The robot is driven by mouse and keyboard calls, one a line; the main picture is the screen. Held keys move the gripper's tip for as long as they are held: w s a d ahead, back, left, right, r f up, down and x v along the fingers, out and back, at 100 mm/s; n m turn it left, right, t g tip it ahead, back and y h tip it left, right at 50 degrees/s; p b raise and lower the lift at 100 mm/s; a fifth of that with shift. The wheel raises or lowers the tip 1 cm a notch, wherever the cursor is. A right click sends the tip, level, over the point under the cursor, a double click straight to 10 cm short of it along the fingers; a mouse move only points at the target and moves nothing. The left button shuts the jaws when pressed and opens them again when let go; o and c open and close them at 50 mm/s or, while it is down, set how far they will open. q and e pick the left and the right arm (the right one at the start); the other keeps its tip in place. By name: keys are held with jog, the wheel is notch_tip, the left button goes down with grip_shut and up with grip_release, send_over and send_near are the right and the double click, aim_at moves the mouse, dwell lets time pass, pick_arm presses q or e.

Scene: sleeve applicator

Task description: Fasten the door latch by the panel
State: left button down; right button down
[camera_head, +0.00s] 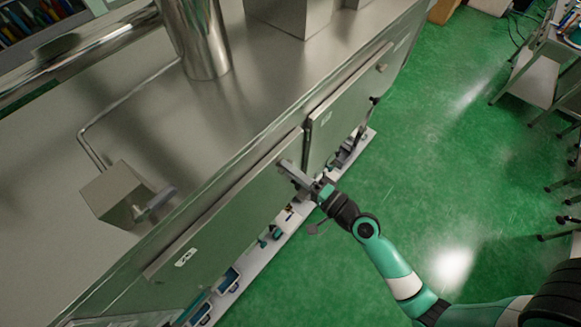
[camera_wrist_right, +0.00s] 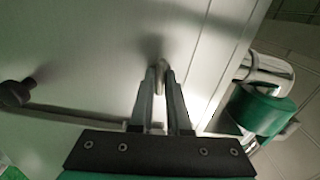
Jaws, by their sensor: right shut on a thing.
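The metal machine has two front panels: a near one (camera_head: 225,225) with a white label and a far one (camera_head: 335,115). Both look closed or nearly closed; I cannot tell whether they sit flush. My right gripper (camera_head: 287,169) is at the upper far corner of the near panel, beside the gap between the panels. In the right wrist view its two fingers (camera_wrist_right: 159,75) are shut on a small metal latch (camera_wrist_right: 158,68) standing out from the panel face (camera_wrist_right: 85,50). The fingers hide most of the latch. My left gripper is not in view.
A round knob (camera_head: 382,68) sits on the far panel. A dark knob (camera_wrist_right: 15,93) shows at the left in the wrist view. Below the panels is a white shelf (camera_head: 262,252) with small parts. The green floor (camera_head: 440,150) to the right is clear up to carts (camera_head: 535,75).

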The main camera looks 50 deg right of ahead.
jog(key=shift+m, duration=0.5)
jog(key=c, duration=0.9)
grip_release()
jog(key=s+b, duration=0.4)
jog(key=s, duration=0.7)
jog(key=shift+s, duration=0.3)
